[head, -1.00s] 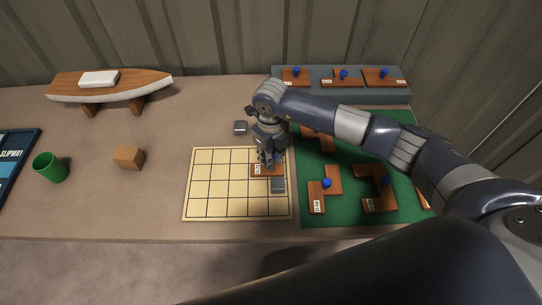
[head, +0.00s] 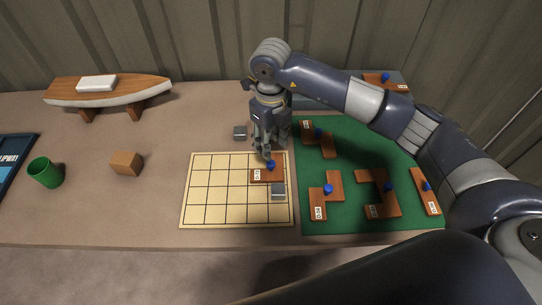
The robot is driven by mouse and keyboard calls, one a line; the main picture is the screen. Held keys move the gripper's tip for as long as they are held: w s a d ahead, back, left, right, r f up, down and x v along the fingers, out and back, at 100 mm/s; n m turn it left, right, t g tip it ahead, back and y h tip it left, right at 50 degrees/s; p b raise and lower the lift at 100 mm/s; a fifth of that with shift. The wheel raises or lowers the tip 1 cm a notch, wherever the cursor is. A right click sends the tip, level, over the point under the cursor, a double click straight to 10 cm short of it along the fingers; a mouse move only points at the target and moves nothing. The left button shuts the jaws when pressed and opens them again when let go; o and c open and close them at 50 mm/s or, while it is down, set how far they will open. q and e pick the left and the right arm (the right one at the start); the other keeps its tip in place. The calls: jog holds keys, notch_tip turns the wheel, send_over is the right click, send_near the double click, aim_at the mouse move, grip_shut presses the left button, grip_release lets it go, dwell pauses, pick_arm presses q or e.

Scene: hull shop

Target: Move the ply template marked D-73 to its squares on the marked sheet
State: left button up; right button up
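A brown ply template (head: 262,175) with a blue knob and a white label lies flat on the marked sheet (head: 207,203), in the right part of its grid. Its label is too small to read for certain. A grey square block (head: 278,190) sits on the sheet just below the template's right end. My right gripper (head: 267,153) is just above the template, with the knob showing free below its fingertips. The fingers look apart and hold nothing. My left gripper is not in view.
Several knobbed templates lie on the green mat (head: 347,157) at right; another (head: 382,79) is on the rack behind. A grey block (head: 240,132) sits behind the sheet. A wooden cube (head: 126,163), green cup (head: 45,172) and model boat (head: 107,90) stand left.

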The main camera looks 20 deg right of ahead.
jog(key=shift+r, duration=1.4)
jog(key=shift+f, duration=0.1)
